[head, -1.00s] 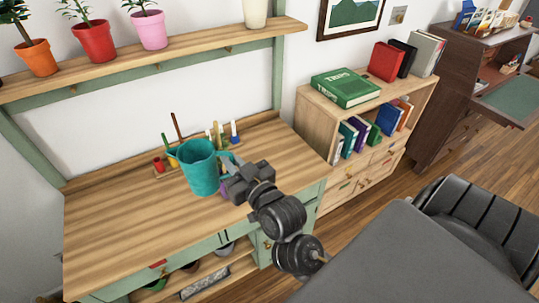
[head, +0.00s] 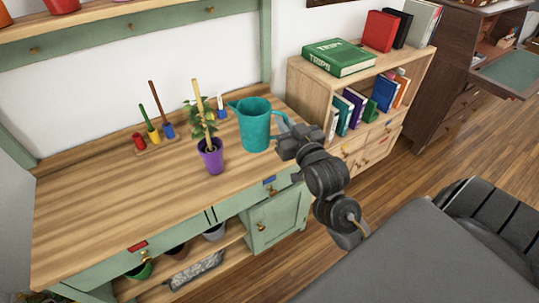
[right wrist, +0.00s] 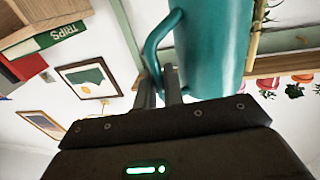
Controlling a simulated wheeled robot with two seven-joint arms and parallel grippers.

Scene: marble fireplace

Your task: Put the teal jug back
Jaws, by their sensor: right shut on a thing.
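The teal jug (head: 256,128) is upright at the right end of the wooden workbench (head: 110,205), right of a plant in a purple pot (head: 210,158). I cannot tell whether its base touches the bench top. My right gripper (head: 284,137) comes in from the right and is shut on the jug's handle. In the right wrist view, the jug (right wrist: 212,45) fills the upper middle, and the gripper fingers (right wrist: 160,92) are at its handle (right wrist: 155,50). My left gripper is not in view.
A rack of small coloured-handled tools (head: 155,142) stands at the back left, and a white-tipped tool (head: 221,108) is behind the plant. A bookcase (head: 330,88) with a green book (head: 339,58) on top stands to the right. The left bench top is clear.

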